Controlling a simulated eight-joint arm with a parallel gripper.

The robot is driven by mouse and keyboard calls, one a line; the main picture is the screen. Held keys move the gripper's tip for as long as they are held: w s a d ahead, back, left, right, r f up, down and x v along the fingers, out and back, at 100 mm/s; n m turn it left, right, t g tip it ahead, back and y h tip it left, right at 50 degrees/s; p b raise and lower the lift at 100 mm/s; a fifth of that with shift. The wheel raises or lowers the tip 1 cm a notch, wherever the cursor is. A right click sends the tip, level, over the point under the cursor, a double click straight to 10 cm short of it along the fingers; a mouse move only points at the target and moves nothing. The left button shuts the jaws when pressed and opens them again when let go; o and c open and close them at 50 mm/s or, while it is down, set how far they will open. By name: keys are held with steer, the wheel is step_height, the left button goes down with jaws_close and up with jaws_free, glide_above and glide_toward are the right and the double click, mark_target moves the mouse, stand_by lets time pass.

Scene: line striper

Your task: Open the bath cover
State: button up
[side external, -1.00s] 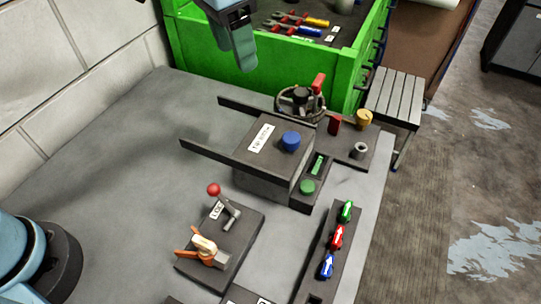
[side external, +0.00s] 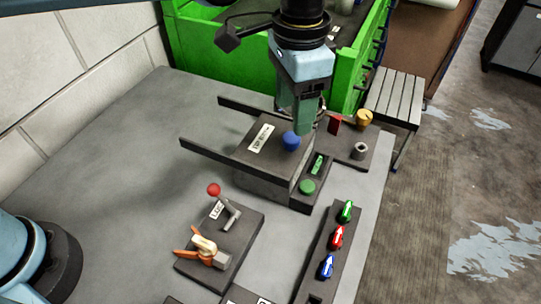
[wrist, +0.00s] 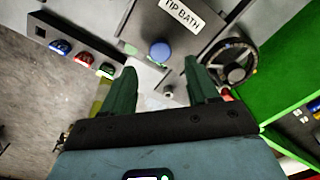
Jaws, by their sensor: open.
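The bath cover (side external: 262,150) is a dark flat plate with a white label, lying between two dark rails on the bench. The label reads "TIP BATH" in the wrist view, where the cover (wrist: 165,30) is at the top. A round blue knob (side external: 291,141) stands on the cover near its right edge. My gripper (side external: 306,126) is open and empty, fingers pointing down, just above and behind the knob in the side view. In the wrist view the knob (wrist: 160,52) shows beyond and between the open fingertips (wrist: 160,72), apparently untouched.
A green button (side external: 307,187) is in front of the bath. A handwheel (wrist: 232,62) sits close to the right finger in the wrist view. A red-knobbed lever (side external: 214,190) and a rack of colored pieces (side external: 337,237) stand nearer the camera. A green tool cabinet (side external: 215,60) stands behind.

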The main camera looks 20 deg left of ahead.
mark_target(291, 137)
steer(key=shift+f, duration=2.9)
jaws_close()
